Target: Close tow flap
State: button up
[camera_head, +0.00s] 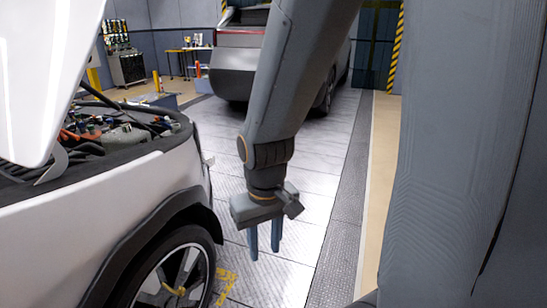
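My gripper (264,242) hangs down in the middle of the head view, over the floor to the right of the white car (95,205). Its two blue-grey fingers point down with a gap between them and nothing in it. It is apart from the car in the picture. I cannot make out a tow flap on the visible part of the car, and the face of its front end is turned away from view.
The car's hood (40,75) is raised above its open engine bay (105,130). A grey vehicle (237,62) stands behind my arm. A workbench (190,52) and tool cart (127,68) stand at the back left. Light floor tiles (320,190) to the right are clear.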

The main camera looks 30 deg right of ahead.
aim_at(210, 162)
jog(key=z, duration=0.5)
jog(key=i, duration=6.4)
jog(key=u, duration=2.9)
jog(key=i, duration=0.9)
jog(key=u, duration=1.15)
